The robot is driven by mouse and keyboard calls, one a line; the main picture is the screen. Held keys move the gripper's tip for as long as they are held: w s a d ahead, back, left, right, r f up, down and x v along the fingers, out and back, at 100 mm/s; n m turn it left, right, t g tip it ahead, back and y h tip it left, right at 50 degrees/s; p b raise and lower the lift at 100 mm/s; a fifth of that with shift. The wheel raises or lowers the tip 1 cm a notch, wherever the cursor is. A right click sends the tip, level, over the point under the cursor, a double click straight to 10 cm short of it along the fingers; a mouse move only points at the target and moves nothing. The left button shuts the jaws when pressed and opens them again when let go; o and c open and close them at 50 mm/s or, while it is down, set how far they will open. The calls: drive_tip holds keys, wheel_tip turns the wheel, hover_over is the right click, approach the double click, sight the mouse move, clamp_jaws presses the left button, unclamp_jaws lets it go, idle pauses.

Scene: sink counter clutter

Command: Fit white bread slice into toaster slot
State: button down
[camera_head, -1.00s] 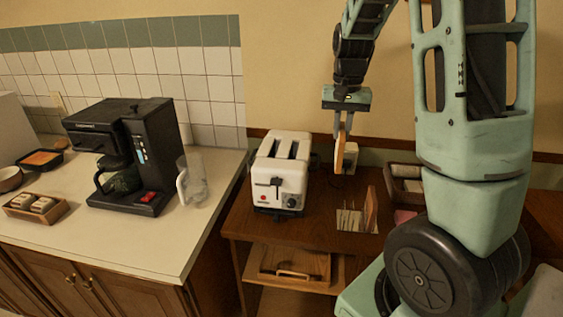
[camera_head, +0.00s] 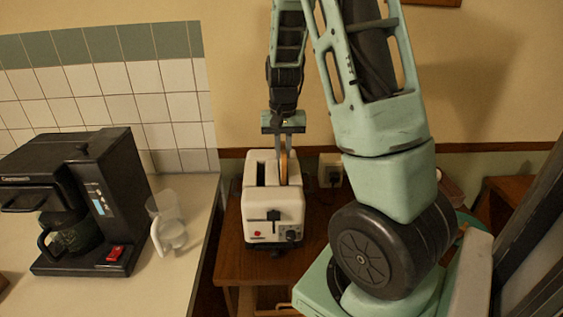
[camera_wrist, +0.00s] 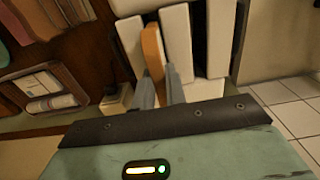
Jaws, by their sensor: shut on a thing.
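The white toaster (camera_head: 273,212) stands on the brown wooden table with its lever and dial facing me. My gripper (camera_head: 286,152) points down over the toaster's right slot, shut on the bread slice (camera_head: 283,168), which is upright and seen edge-on. The slice's lower part seems to be at or inside the slot opening; how deep I cannot tell. The left slot (camera_head: 261,174) is empty and dark. In the wrist view the brown-crusted bread slice (camera_wrist: 153,52) lies between the gripper fingers (camera_wrist: 160,88), lined up between white walls of the toaster (camera_wrist: 178,42).
A black coffee maker (camera_head: 85,205) and a clear jug (camera_head: 167,225) stand on the white counter at left. A wall socket with a plug (camera_head: 331,170) is behind the toaster. A wooden rack (camera_wrist: 43,90) shows in the wrist view.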

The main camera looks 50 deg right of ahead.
drive_tip(key=shift+f+p, duration=0.35)
drive_tip(key=shift+f, duration=1.65)
drive_tip(key=shift+f, duration=0.1)
drive_tip(key=shift+s+a+f+b, duration=0.1)
drive_tip(key=shift+s+f+b, duration=0.1)
drive_tip(key=shift+f+b, duration=0.2)
drive_tip(key=c, duration=1.5)
unclamp_jaws()
drive_tip(key=shift+o, duration=0.3)
drive_tip(key=shift+w+r, duration=0.1)
drive_tip(key=shift+r, duration=0.55)
wheel_tip(320, 180, up, 12)
drive_tip(key=shift+f+b, duration=0.1)
drive_tip(key=shift+b, duration=0.3)
